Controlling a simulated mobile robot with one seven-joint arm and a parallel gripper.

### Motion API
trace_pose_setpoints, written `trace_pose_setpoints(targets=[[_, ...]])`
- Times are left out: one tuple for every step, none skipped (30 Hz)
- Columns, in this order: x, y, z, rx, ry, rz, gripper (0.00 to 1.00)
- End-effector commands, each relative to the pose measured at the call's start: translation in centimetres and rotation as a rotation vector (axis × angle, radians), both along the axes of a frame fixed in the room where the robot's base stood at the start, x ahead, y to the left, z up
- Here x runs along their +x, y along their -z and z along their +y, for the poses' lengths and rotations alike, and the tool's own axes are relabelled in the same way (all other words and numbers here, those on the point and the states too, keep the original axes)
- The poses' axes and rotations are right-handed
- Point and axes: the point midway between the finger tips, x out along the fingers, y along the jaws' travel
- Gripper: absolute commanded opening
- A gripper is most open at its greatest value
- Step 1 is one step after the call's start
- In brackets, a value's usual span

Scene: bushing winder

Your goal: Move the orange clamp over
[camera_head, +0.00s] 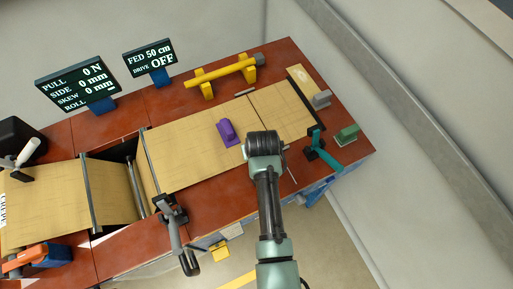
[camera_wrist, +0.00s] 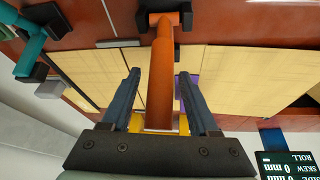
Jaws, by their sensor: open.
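The orange clamp (camera_wrist: 163,70) shows in the wrist view as a long orange handle rising from a black mount (camera_wrist: 164,10) at the red table edge. My gripper (camera_wrist: 159,77) is open, with one blue-grey finger on each side of the handle. The handle runs between the fingers toward the palm; I cannot tell whether either finger touches it. In the head view my arm and wrist hide this clamp and the fingertips.
A teal clamp (camera_head: 322,150) stands close to the right of my wrist, with a green block (camera_head: 346,135) beyond it. A purple object (camera_head: 227,132) lies on the tan sheet (camera_head: 185,143) to the left. A yellow stand (camera_head: 222,74) is behind. A black-grey clamp (camera_head: 172,218) is at the front edge.

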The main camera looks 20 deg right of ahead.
Motion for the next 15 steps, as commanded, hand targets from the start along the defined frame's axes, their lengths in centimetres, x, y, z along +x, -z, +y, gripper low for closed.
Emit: trace_pose_setpoints(targets=[[0.07,0.07,-0.02,0.0,0.0,-0.001,0.61],[0.08,0.09,-0.03,0.0,0.0,-0.001,0.61],[0.1,0.11,-0.03,0.0,0.0,-0.001,0.61],[0.1,0.12,-0.03,0.0,0.0,-0.001,0.61],[0.1,0.12,-0.03,0.0,0.0,-0.001,0.61],[0.09,0.12,-0.03,0.0,0.0,-0.001,0.61],[0.09,0.12,-0.03,0.0,0.0,-0.001,0.61],[0.09,0.11,-0.03,0.0,0.0,-0.001,0.61],[0.08,0.12,-0.03,0.0,0.0,-0.001,0.59],[0.08,0.12,-0.03,0.0,0.0,-0.001,0.54],[0.08,0.12,-0.03,0.0,0.0,-0.001,0.48],[0.06,0.11,-0.03,0.0,0.0,-0.001,0.41],[0.06,0.11,-0.03,0.0,0.0,-0.001,0.36],[0.06,0.11,-0.03,0.0,0.0,-0.001,0.3],[0.06,0.11,-0.03,0.0,0.0,-0.001,0.23]])
